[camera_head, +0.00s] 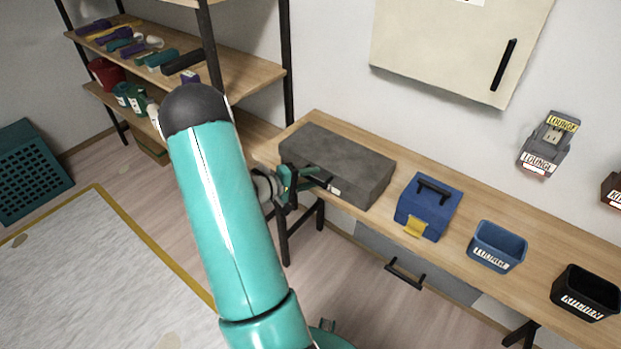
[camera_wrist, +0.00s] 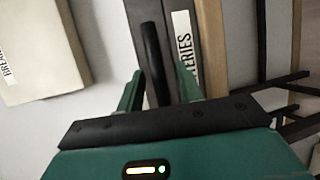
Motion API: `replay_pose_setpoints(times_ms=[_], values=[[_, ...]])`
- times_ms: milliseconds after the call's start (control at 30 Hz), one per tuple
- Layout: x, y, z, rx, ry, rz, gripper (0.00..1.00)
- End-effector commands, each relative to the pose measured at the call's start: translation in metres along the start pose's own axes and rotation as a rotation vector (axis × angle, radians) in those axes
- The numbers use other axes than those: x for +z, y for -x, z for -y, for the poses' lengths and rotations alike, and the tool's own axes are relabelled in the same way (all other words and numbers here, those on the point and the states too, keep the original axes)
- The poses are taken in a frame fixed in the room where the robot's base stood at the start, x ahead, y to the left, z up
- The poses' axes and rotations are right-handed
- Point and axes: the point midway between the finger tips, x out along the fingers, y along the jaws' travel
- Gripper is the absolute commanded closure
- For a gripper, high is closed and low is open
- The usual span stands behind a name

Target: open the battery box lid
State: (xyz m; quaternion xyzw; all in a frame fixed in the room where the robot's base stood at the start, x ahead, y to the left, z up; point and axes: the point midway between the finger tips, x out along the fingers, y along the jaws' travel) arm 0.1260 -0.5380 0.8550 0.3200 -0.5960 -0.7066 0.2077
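The battery box (camera_head: 345,158) is a long dark grey box at the left end of the wooden bench, its lid looking closed. In the wrist view its front (camera_wrist: 190,15) carries a white label (camera_wrist: 185,50) ending in "ERIES", partly hidden by a finger. A black bar handle (camera_wrist: 151,50) stands out beside the label. My gripper (camera_head: 305,183) is at the box's front; in the wrist view its green fingers (camera_wrist: 160,85) are apart, one on each side of the handle's near end. I cannot tell whether they touch it.
Right of the box on the bench (camera_head: 487,209) stand a blue toolbox (camera_head: 430,206), a blue bin (camera_head: 497,246) and a black bin (camera_head: 586,292). A beige wall cabinet (camera_head: 450,40) hangs above. A shelf rack (camera_head: 245,72) stands at the left.

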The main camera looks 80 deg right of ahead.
Motion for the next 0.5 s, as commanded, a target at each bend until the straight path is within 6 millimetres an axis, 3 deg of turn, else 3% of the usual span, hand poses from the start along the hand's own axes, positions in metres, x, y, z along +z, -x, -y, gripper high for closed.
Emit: replay_pose_setpoints(times_ms=[300, 500], values=[[-0.0003, -0.0039, 0.0, 0.0, 0.0, -0.001, 0.64], [-0.0002, -0.0037, 0.0, 0.0, 0.0, -0.001, 1.0]])
